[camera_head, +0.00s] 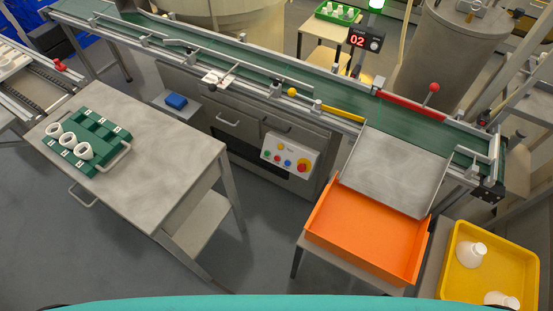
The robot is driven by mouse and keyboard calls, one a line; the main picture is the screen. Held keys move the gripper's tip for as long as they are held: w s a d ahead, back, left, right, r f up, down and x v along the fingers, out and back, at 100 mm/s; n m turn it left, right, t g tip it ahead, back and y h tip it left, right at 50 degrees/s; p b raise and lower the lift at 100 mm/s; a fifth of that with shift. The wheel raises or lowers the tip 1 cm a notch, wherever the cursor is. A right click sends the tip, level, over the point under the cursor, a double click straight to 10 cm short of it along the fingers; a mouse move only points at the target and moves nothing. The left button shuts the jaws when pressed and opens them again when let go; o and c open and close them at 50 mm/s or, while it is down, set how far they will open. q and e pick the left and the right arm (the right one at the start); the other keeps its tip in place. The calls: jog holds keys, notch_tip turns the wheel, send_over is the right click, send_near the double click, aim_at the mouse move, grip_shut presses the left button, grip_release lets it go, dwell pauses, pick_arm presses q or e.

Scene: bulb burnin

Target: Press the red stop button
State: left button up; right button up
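A white control box (290,155) is mounted on the front of the conveyor's grey cabinet, near the middle of the view. A large red button (304,165) with a yellow surround sits at its right end. Smaller coloured buttons, including green, blue and yellow ones, sit to its left. Nothing covers the box. Neither of my grippers shows in the head view.
A grey table (150,165) at left bears a green tray (72,155) with white rings. A green conveyor (240,72) runs behind the box. An orange tray (370,235) and yellow bin (462,285) stand at right. Floor before the box is clear.

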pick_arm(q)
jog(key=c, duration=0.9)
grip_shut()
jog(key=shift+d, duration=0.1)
